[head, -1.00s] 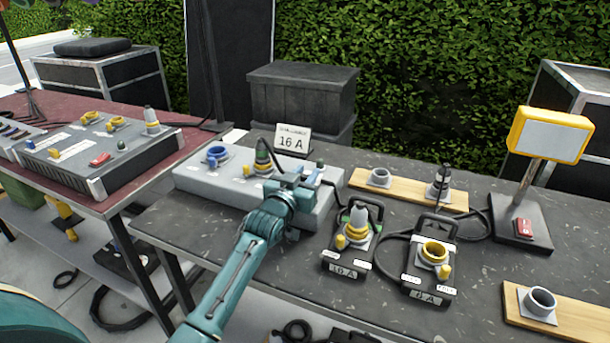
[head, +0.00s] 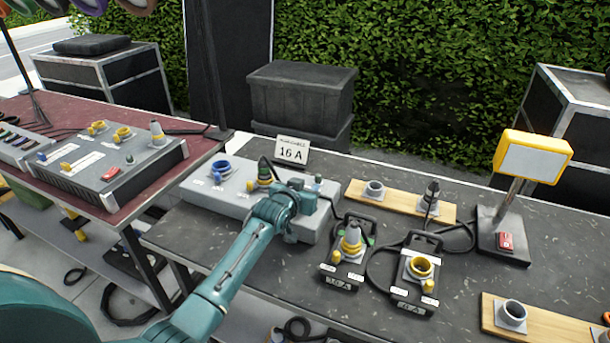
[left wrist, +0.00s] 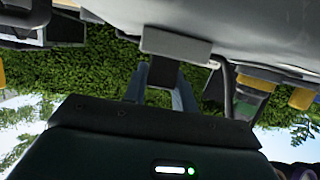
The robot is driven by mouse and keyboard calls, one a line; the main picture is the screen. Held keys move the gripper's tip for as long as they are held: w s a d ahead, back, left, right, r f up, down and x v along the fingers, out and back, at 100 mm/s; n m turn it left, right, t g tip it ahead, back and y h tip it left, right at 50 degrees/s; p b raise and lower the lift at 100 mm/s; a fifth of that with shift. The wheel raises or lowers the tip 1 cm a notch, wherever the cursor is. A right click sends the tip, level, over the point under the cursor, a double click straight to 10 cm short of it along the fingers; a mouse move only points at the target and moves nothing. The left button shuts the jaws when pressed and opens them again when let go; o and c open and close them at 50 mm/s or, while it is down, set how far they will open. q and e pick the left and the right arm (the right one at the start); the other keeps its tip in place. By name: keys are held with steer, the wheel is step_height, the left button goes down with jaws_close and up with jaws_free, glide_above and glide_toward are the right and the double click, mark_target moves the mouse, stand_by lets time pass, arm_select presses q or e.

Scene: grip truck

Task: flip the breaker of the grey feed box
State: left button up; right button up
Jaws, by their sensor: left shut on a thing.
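The grey feed box (head: 222,204) stands at the back left of the dark table, with a blue socket (head: 221,170) and a yellow-collared connector (head: 264,172) on top. My left gripper (head: 302,198) is at the front of its right part and hides the breaker there in the head view. In the left wrist view, my left gripper (left wrist: 163,82) is shut on a dark lever (left wrist: 162,73), the breaker, under a grey plate (left wrist: 176,44) at the box (left wrist: 240,25). Whether the lever is up or down, I cannot tell. My right gripper is not in view.
A 16 A sign (head: 292,152) stands behind the box. Two portable units (head: 347,262) (head: 413,277) with cables stand to its right. A maroon table (head: 165,205) with another box (head: 80,172) adjoins on the left.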

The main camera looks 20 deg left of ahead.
arm_select(q)
steer(key=shift+w+g, duration=0.3)
steer(key=shift+g, duration=0.5)
steer(key=o, duration=1)
steer(key=shift+s, duration=0.15)
steer(key=v, duration=1.3)
steer(key=shift+b, duration=0.45)
steer(key=shift+r, duration=0.1)
